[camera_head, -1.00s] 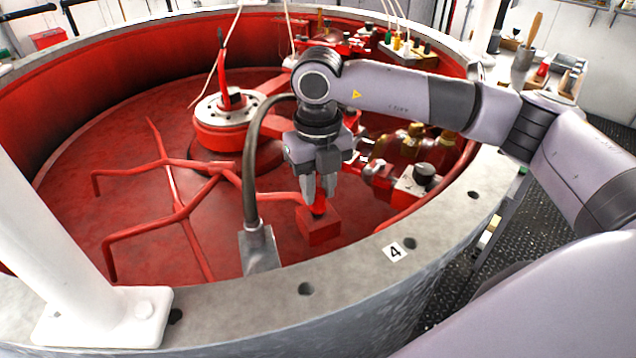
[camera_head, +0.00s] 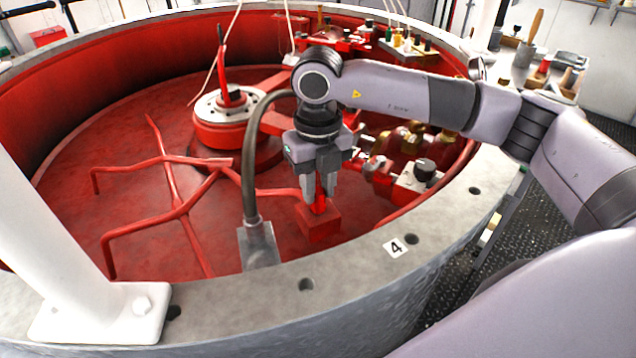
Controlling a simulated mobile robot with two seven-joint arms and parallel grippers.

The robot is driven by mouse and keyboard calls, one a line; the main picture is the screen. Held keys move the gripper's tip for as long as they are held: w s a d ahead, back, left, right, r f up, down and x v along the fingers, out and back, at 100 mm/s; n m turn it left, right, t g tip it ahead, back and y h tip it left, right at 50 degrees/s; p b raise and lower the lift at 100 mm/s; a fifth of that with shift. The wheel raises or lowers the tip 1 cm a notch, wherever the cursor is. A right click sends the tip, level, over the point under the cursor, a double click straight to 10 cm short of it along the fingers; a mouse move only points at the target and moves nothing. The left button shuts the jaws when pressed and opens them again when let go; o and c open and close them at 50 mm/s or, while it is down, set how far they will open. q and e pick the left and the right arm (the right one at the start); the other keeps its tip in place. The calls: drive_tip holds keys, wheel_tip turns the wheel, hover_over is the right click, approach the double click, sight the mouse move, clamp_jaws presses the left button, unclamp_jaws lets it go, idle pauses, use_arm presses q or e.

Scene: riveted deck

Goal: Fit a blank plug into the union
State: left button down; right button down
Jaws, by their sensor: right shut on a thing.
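My right gripper (camera_head: 320,199) points straight down inside the red drum. It is shut on a small red piece (camera_head: 319,207) at the top of a red block (camera_head: 319,226). The piece shows only just below and between the fingertips. I cannot tell the plug and the union apart here, as both would be red on red, and the fingers hide the join. A red pipe (camera_head: 275,193) runs in from the left towards the block. My left gripper is not in view.
A grey conduit (camera_head: 249,170) rises close left of my gripper from a grey box (camera_head: 259,246). The drum's steel rim (camera_head: 345,262) curves in front, with a "4" label (camera_head: 395,247). Brass valves (camera_head: 412,138) and a red-and-white hub (camera_head: 226,112) stand behind. The left drum floor holds branching red pipes.

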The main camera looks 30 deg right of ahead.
drive_tip(key=shift+f, duration=0.2)
drive_tip(key=c, duration=0.8)
unclamp_jaws()
wheel_tip(320, 180, up, 7)
drive_tip(key=shift+r, duration=0.15)
drive_tip(key=shift+s, duration=0.1)
